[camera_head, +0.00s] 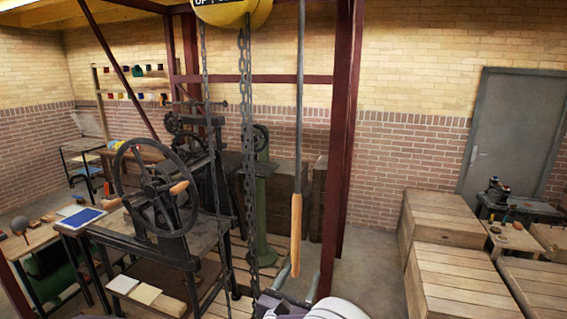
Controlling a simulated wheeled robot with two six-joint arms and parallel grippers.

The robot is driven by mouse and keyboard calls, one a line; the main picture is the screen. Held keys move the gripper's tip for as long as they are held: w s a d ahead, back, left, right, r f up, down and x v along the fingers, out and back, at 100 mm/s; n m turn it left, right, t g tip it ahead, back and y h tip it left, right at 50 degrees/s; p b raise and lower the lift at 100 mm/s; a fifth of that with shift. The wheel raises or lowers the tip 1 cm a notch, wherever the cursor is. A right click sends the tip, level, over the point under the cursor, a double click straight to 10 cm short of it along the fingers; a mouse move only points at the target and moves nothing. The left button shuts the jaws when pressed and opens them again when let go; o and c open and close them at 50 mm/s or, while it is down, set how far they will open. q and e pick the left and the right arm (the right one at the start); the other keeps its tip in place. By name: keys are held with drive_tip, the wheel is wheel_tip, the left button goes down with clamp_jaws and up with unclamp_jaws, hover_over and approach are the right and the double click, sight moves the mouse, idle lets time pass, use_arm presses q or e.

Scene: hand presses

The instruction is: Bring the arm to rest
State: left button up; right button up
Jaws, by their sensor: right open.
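My right gripper (280,301) shows at the bottom edge, right of the middle, beside a pale rounded part of my arm. Only its upper part is in the frame; it is open, and I see nothing held in it. It appears low, below the hanging lever with a wooden handle (296,235), and apart from it. My left gripper is out of view.
A hand press with a large black wheel (155,188) stands at left. Chains (247,130) hang from a yellow hoist (233,12) in front of me. A dark red post (342,130) rises right of the lever. Wooden crates (440,219) fill the lower right.

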drive_tip(key=w+d+f+m+g+h+b, duration=0.1)
drive_tip(key=d+m+h+b, duration=0.1)
drive_tip(key=d, duration=0.4)
drive_tip(key=w+d+f+m+g+h+b, duration=0.1)
drive_tip(key=w+d+m+g+h, duration=0.1)
drive_tip(key=d, duration=0.4)
drive_tip(key=s+d+f+m+g+h+b, duration=0.1)
drive_tip(key=s+d+f+m+g+b, duration=0.2)
drive_tip(key=s+d+f+m+g, duration=0.35)
drive_tip(key=s+d+f+m+g+h+b, duration=0.1)
drive_tip(key=s+d+f+m+g+b, duration=0.25)
drive_tip(key=s+d, duration=0.5)
drive_tip(key=s+d+f+m+g+y+b, duration=0.1)
drive_tip(key=s+f+m+g+y+b, duration=0.2)
drive_tip(key=s+f+m+g+y, duration=0.5)
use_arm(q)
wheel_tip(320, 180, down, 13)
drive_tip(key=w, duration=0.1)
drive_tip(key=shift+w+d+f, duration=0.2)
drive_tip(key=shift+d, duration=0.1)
use_arm(e)
drive_tip(key=a+f+m+t+y, duration=0.5)
drive_tip(key=a+f+m, duration=0.4)
drive_tip(key=a, duration=0.4)
drive_tip(key=shift+a+f+m, duration=0.15)
drive_tip(key=shift+a+m, duration=0.15)
